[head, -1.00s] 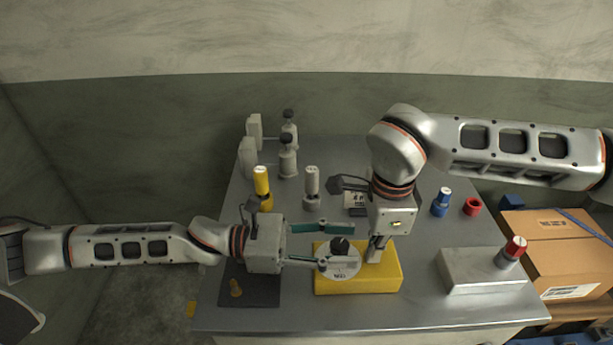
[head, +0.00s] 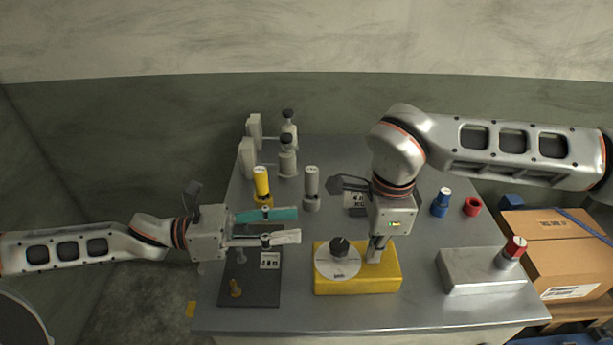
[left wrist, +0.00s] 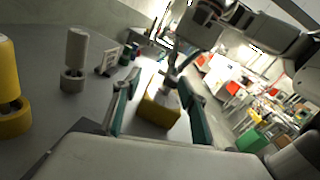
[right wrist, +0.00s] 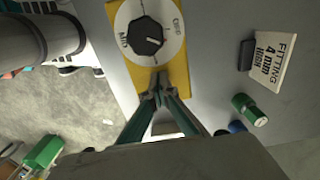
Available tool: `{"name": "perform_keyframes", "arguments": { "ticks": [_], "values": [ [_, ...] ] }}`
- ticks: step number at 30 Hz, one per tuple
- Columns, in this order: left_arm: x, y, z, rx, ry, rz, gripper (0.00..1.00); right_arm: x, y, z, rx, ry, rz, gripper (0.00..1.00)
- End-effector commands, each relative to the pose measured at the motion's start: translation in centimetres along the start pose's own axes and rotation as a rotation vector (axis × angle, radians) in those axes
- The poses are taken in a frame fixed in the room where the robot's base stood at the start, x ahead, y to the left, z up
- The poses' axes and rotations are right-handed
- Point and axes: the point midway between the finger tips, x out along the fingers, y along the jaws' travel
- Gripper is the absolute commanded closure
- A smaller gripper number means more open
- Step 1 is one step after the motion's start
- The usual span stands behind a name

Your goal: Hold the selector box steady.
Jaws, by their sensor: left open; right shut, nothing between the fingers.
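The selector box is a yellow block (head: 385,284) at the front middle of the table, with a white dial plate (head: 325,266) and a black knob (head: 340,247) on top. It also shows in the left wrist view (left wrist: 156,110) and the right wrist view (right wrist: 177,72). My right gripper (head: 374,258) points down at the right part of the box, its fingers shut with nothing between them; whether the tips touch the top I cannot tell. My left gripper (head: 299,226) is open and empty, left of the box and apart from it, above a dark mat.
The dark mat (head: 262,292) holds small brass and grey pieces. A yellow-based cylinder (head: 263,185) and a grey one (head: 311,188) stand behind. A grey block (head: 480,272) with a red-capped knob (head: 514,247) stands right. Blue (head: 440,203) and red (head: 472,206) parts lie behind it.

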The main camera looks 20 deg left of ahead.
Motion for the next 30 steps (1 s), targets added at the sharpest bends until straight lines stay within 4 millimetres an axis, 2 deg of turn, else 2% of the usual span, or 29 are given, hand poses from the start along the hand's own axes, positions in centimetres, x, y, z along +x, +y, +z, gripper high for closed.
{"name": "perform_keyframes", "arguments": {
  "ticks": [1, 15, 24, 30],
  "values": [
    [0.4, 0.5, 0.6, -0.05, -0.007, 0.02, 0.58, 0.7, 0.3, -0.2, -0.001, 0.006, 0.011, 1.0],
    [3.3, 4.6, 4.6, -0.617, -0.064, 0.206, 0.58, 0.7, 0.3, -0.2, -0.001, 0.006, 0.01, 1.0],
    [4.6, 5.9, 5.9, -0.982, -0.097, 0.302, 0.58, 0.7, 0.3, -0.2, -0.001, 0.006, 0.01, 1.0],
    [5.1, 6.2, 6.3, -1.166, -0.109, 0.348, 0.58, 0.7, 0.3, -0.2, -0.001, 0.006, 0.01, 1.0]
  ]
}}
